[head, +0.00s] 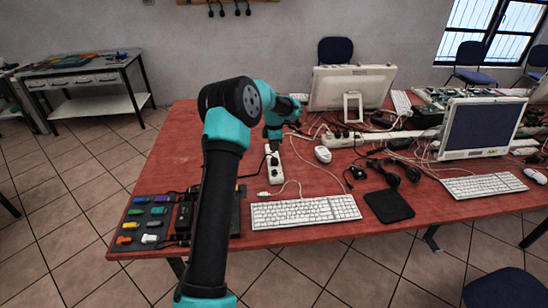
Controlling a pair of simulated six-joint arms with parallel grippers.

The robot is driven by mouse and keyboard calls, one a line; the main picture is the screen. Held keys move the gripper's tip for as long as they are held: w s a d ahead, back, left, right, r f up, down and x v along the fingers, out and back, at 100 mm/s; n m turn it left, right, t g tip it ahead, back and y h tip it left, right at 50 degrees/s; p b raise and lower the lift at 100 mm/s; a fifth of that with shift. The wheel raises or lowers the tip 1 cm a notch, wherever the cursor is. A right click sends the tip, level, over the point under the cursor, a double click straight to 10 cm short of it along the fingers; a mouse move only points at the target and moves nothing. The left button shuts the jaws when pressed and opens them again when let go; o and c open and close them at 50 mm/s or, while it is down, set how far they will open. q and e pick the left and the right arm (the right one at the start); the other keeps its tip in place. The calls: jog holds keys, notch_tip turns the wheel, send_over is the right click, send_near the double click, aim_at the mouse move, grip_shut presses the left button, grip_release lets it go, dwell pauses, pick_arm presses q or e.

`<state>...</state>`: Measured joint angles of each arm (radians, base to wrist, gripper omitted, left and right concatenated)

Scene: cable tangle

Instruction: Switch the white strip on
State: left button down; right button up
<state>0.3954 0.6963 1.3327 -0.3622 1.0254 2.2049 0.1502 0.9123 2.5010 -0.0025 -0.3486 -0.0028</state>
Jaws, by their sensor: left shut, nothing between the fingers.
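My left arm comes in from the lower left and reaches over the table. My left gripper (273,148) points down at the far end of the strip and is shut and empty. It hides that end, and I cannot tell whether it touches the strip. The switch is too small to make out. My right gripper is not in view.
A white keyboard (304,212) and black mouse pad (389,206) lie at the near edge. A dark tray with coloured pieces (146,222) is at the left.

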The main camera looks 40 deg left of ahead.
aim_at(275, 172)
pick_arm(q)
jog(key=shift+r, duration=1.45)
jog(key=shift+w, duration=0.1)
jog(key=shift+w+a+g+h, duration=0.3)
jog(key=shift+a+g+h, duration=0.2)
jog(key=shift+h, duration=0.1)
jog(key=f, duration=0.4)
jog(key=s+d+f, duration=0.1)
jog(key=f, duration=0.8)
jog(key=shift+s+d+f, duration=0.25)
jog(key=shift+d+f, duration=0.1)
jog(key=shift+f, duration=0.05)
jog(key=shift+w+d, duration=0.1)
